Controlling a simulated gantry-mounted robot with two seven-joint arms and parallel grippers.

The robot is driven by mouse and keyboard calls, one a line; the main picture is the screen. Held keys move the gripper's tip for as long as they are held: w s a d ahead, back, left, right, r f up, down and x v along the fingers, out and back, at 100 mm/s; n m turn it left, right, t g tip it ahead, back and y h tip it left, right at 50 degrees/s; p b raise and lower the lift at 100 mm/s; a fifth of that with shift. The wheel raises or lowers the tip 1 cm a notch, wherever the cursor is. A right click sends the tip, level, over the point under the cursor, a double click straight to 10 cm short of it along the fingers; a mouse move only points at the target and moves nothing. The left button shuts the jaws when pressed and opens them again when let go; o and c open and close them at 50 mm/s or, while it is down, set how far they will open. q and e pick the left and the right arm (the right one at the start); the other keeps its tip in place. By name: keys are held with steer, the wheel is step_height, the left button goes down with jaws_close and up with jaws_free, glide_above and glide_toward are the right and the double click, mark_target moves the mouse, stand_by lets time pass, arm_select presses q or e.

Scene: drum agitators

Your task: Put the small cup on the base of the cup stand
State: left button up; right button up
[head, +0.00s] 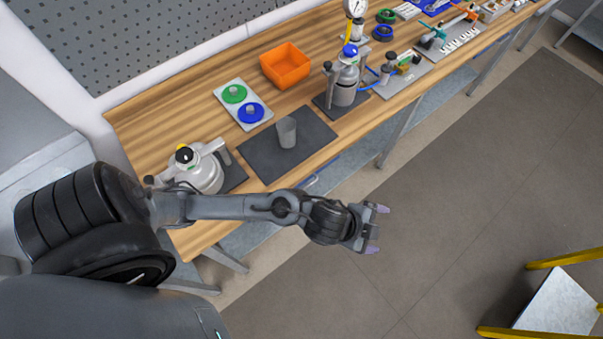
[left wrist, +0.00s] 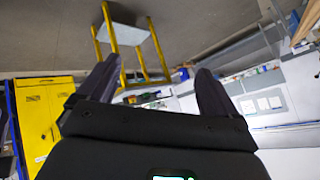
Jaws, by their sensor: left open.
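A small grey cup (head: 287,132) stands upright on a dark mat (head: 262,158) on the wooden bench in the head view. A silver vessel with handles on a dark base (head: 205,172) is left of the mat, and another upright silver vessel on a dark base (head: 343,85) is right of it. I cannot tell which of these, if either, is the cup stand. My left gripper (head: 378,230) is open and empty, over the floor in front of the bench and well away from the cup. Its open fingers (left wrist: 157,85) also show in the left wrist view. My right gripper is not visible.
An orange bin (head: 285,65) and a tray with green and blue discs (head: 243,104) sit behind the mat. Several tools and fittings crowd the bench's far end. A yellow-framed stool (head: 560,303) stands at lower right. The floor between is clear.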

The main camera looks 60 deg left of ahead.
arm_select(q)
steer(key=s+a+f+n+g+y, duration=0.1)
steer(key=s+a+n+y, duration=0.1)
steer(key=s+a+n, duration=0.3)
steer(key=shift+a+f, duration=0.15)
steer(key=shift+a, duration=0.1)
steer(key=s+a+f+n+g, duration=0.1)
steer(key=s+a, duration=0.1)
steer(key=s, duration=0.1)
steer(key=s+a+n+g+y, duration=0.1)
steer(key=s+a+n, duration=0.1)
steer(key=s+a, duration=0.1)
steer(key=s+a+f+n+g, duration=0.1)
steer(key=s+a, duration=0.1)
steer(key=s, duration=0.1)
steer(key=shift+s+a+f+n+g, duration=0.25)
steer(key=shift+f+n+g, duration=0.05)
steer(key=shift+n, duration=0.1)
steer(key=shift+w, duration=0.1)
